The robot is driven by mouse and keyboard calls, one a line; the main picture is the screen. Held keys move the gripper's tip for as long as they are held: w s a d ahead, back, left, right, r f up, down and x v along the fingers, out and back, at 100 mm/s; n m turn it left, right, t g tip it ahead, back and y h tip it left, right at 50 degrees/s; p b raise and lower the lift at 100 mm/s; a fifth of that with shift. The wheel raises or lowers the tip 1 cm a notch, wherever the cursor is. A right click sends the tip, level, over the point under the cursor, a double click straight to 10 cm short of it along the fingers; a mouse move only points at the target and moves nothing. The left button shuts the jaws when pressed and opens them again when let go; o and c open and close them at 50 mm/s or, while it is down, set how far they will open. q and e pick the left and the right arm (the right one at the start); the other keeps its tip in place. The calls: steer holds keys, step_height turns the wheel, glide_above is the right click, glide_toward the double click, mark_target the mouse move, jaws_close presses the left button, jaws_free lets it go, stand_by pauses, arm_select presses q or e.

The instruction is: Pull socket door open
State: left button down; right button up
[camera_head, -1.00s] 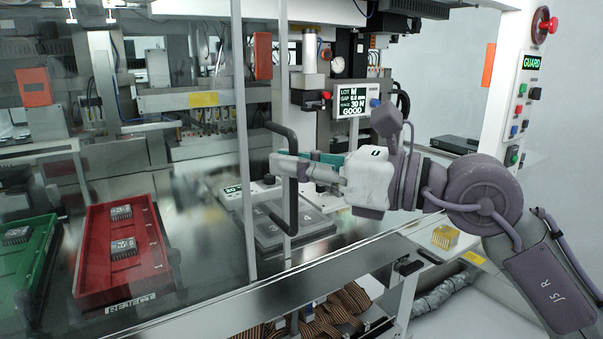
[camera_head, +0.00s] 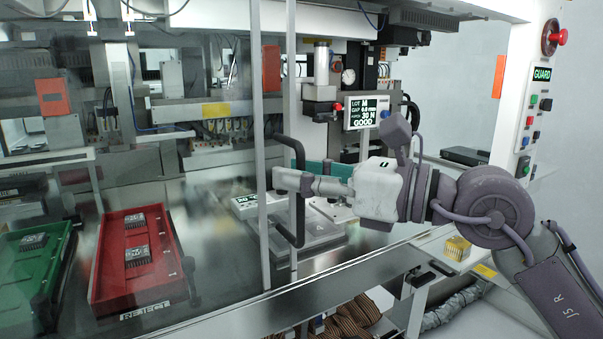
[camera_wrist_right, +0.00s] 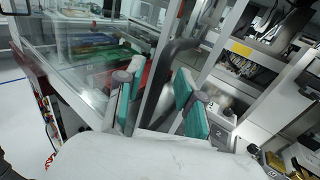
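The clear door with pale upright frame bars (camera_head: 264,140) stands at the front of the machine. Its dark bow-shaped handle (camera_head: 298,222) sticks out toward me. My right gripper (camera_head: 292,182) reaches in from the right at the handle's upright bar. In the right wrist view the two teal-padded fingers (camera_wrist_right: 155,102) stand apart, with the handle bar (camera_wrist_right: 178,52) running between them. The fingers do not look closed on it; contact with one pad is hard to tell. Behind the door lies a grey numbered socket plate (camera_head: 325,236), partly hidden. My left gripper is not in view.
A red reject tray (camera_head: 103,262) and a green tray (camera_head: 60,285) hold chips behind the glass at left. A display (camera_head: 368,112) reads GOOD. A small yellow block (camera_head: 457,248) sits on the right ledge. A button panel (camera_head: 538,110) stands at right.

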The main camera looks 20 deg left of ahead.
steer(key=d, duration=1.2)
steer(key=shift+s, duration=0.45)
